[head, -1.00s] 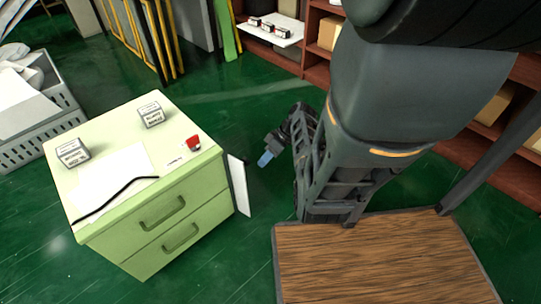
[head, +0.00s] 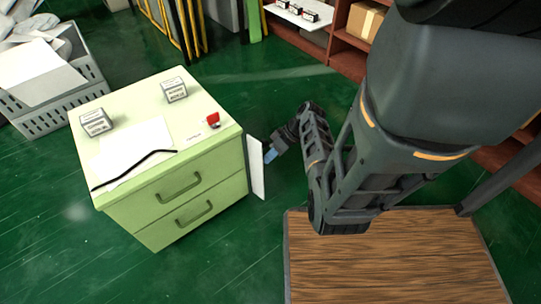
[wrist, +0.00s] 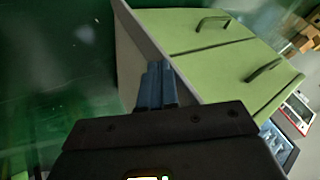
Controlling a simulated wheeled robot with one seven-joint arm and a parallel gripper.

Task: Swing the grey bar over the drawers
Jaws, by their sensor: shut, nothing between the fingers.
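The green drawer cabinet (head: 190,185) has two drawers with dark handles, both closed. The grey bar (head: 256,170) is a pale flat upright strip standing out from the cabinet's right front edge, clear of the drawer fronts. It also shows in the wrist view (wrist: 128,52), where its edge runs along the cabinet front (wrist: 190,35). My gripper (head: 270,156) is shut and empty, with its blue fingertips beside the bar's outer side. In the wrist view the fingers (wrist: 157,85) overlap the bar; I cannot tell whether they touch it.
On the cabinet top are two small labelled boxes (head: 96,122) (head: 175,89), a red item (head: 213,119), a white sheet (head: 135,142) and a black cord (head: 130,169). A grey crate (head: 60,95) stands at the left. Green floor around the cabinet's front is clear.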

